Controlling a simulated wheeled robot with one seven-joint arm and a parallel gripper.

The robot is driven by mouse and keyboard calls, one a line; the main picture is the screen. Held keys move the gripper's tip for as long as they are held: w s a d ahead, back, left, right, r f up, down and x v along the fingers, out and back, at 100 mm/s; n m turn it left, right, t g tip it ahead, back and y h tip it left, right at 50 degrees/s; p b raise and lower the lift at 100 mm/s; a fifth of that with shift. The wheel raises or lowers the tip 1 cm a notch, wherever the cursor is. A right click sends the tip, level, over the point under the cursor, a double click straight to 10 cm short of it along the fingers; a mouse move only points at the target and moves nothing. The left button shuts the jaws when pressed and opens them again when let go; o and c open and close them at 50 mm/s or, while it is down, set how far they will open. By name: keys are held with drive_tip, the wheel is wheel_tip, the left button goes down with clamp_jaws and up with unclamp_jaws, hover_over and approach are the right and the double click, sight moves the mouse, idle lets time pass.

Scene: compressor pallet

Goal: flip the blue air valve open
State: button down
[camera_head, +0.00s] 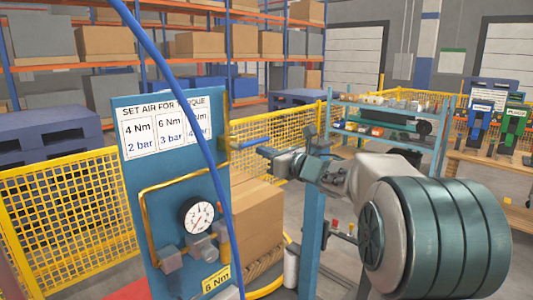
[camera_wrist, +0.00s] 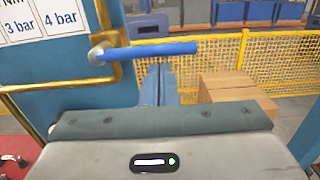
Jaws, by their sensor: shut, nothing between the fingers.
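The blue air valve lever (camera_wrist: 150,48) sticks out to the right, roughly level, from a round metal pivot on the brass pipe (camera_wrist: 105,72) at the panel's edge. In the head view the blue lever (camera_head: 254,142) shows at the right edge of the blue panel (camera_head: 165,195). My gripper (camera_head: 264,150) is shut and empty, with its tips close to the lever. In the wrist view the fingers (camera_wrist: 158,68) lie together, and their tips appear just under the middle of the lever. I cannot tell whether they touch it.
A blue hose (camera_head: 180,115) hangs across the panel's front. The panel carries a pressure gauge (camera_head: 198,215) and a torque chart (camera_head: 168,128). A cardboard box (camera_head: 258,220) and yellow mesh fence (camera_head: 75,205) stand behind. A blue post (camera_head: 312,235) stands under my arm.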

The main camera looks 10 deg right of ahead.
drive_tip(key=shift+b, duration=0.5)
drive_tip(key=shift+d+r+n+b, duration=0.1)
drive_tip(key=shift+r+n+b, duration=0.25)
drive_tip(key=shift+n+b, duration=0.75)
wheel_tip(320, 180, up, 2)
drive_tip(key=n+b, duration=0.3)
drive_tip(key=b, duration=0.5)
drive_tip(key=shift+n, duration=0.3)
drive_tip(key=s+a+r+n+b, duration=0.2)
drive_tip(key=a+r+n+b, duration=0.2)
drive_tip(key=r+n+b, duration=0.2)
drive_tip(key=shift+s+n+g+b, duration=0.3)
drive_tip(key=shift+n+b, duration=0.7)
drive_tip(key=shift+n, duration=1.1)
drive_tip(key=shift+r+y, duration=0.15)
drive_tip(key=shift+y, duration=0.15)
